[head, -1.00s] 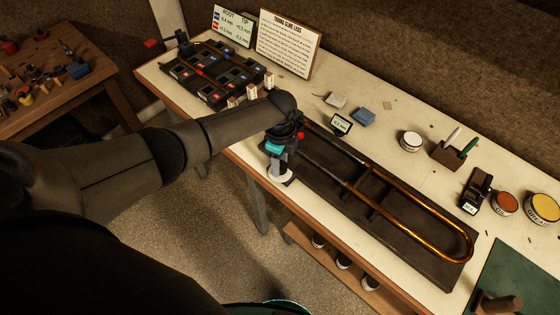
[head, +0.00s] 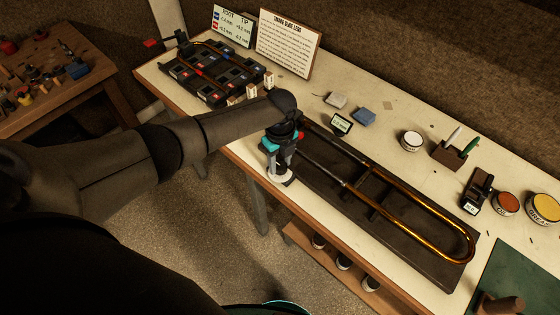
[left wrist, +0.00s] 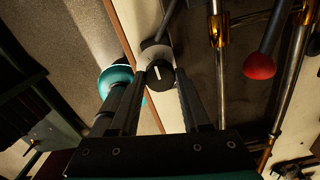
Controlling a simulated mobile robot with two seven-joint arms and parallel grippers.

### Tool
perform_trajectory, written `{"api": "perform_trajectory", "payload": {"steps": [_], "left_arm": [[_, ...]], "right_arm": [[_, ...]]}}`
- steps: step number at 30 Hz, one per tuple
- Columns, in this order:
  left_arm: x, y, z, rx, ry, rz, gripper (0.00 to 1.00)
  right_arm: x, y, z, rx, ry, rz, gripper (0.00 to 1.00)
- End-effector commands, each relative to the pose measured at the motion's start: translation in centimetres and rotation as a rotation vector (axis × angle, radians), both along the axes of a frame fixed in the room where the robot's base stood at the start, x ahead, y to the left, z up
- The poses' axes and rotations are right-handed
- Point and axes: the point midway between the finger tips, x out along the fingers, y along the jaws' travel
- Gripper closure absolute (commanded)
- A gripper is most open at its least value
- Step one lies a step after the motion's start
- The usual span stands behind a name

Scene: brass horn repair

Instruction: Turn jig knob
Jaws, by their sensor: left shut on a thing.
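The jig (head: 400,235) is a long dark bed on the bench with a brass slide (head: 425,207) lying along it. The jig knob (left wrist: 160,76) is dark with a white pointer line. It sits at the jig's near left corner, on a pale round base (head: 280,177). My left gripper (head: 279,168) points down over this corner. In the left wrist view its two fingers are on either side of the knob, shut on it. In the head view the fingers mostly hide the knob. My right gripper is in neither view.
A small display (head: 341,124) stands behind the jig, its reading too small to trust. A red ball-ended part (left wrist: 259,66) is close to the gripper. A slotted dark tray (head: 215,75) lies at the bench's far left. Tins and a pen block (head: 449,153) stand behind the jig.

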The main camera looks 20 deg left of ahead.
Motion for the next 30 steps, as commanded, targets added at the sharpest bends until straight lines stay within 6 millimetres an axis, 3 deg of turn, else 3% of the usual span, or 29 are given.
{"api": "perform_trajectory", "payload": {"steps": [8,9,16,25,30], "left_arm": [[0.0,-0.1,0.1,-0.004,0.000,0.000,1.00],[0.0,-0.1,0.1,-0.004,0.000,0.000,0.50],[0.0,-0.1,0.0,-0.001,0.000,0.000,0.24],[0.0,0.0,0.2,-0.001,0.000,0.001,0.23],[0.1,0.0,1.8,-0.002,-0.003,0.000,0.23]], "right_arm": [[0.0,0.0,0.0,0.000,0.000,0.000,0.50],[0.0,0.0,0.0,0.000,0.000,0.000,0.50],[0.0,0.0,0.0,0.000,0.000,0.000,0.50],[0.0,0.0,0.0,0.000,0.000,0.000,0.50],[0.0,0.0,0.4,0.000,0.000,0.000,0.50]]}}
